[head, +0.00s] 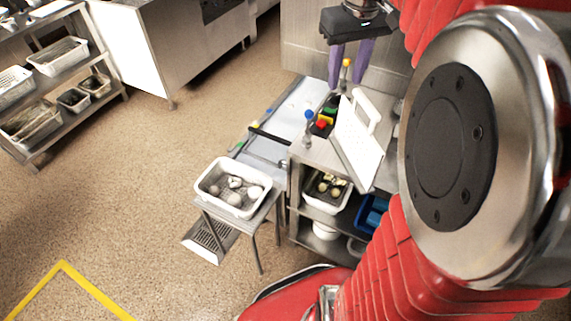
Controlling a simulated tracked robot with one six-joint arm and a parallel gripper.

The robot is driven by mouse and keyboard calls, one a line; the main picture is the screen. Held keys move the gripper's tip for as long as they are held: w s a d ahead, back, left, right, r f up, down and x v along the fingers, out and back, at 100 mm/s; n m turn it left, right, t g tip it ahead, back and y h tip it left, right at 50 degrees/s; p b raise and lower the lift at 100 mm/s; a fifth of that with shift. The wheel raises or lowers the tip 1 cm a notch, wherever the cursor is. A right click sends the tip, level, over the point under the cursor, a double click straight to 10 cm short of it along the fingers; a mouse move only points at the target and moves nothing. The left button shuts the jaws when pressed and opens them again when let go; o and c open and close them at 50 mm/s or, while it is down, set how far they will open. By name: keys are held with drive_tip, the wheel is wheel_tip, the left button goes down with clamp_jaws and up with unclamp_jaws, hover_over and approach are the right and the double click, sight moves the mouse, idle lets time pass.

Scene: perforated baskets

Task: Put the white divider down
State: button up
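The white divider (352,150) is a flat panel with a handle slot near its top. It stands tilted at the right part of the steel cart's top (315,152), its lower part reaching past the front edge. My gripper (348,86) hangs above and behind it, its two purple fingers spread apart with nothing visibly clamped between them. The right fingertip lies close to the divider's top edge; I cannot tell if they touch. What supports the divider's lower edge is not clear.
Red, yellow and green items in a dark holder (323,124) and a blue-topped post (308,122) stand left of the divider. A white perforated basket (207,187) with round items sits on a small stand. The floor at left is clear.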

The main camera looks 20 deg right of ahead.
drive_tip(key=s+a+f+t, duration=0.1)
drive_tip(key=s+a+f, duration=0.1)
drive_tip(key=s+a, duration=0.2)
drive_tip(key=s+a+f+t, duration=0.1)
drive_tip(key=s+a+f, duration=0.2)
drive_tip(key=a, duration=0.6)
drive_tip(key=s+a+f+n+t, duration=0.1)
drive_tip(key=s+a+f+t, duration=0.1)
drive_tip(key=s+a, duration=0.3)
drive_tip(key=shift+a+f+y, duration=0.3)
drive_tip(key=shift+a+f, duration=0.3)
drive_tip(key=shift+a, duration=0.3)
drive_tip(key=shift+o, duration=0.4)
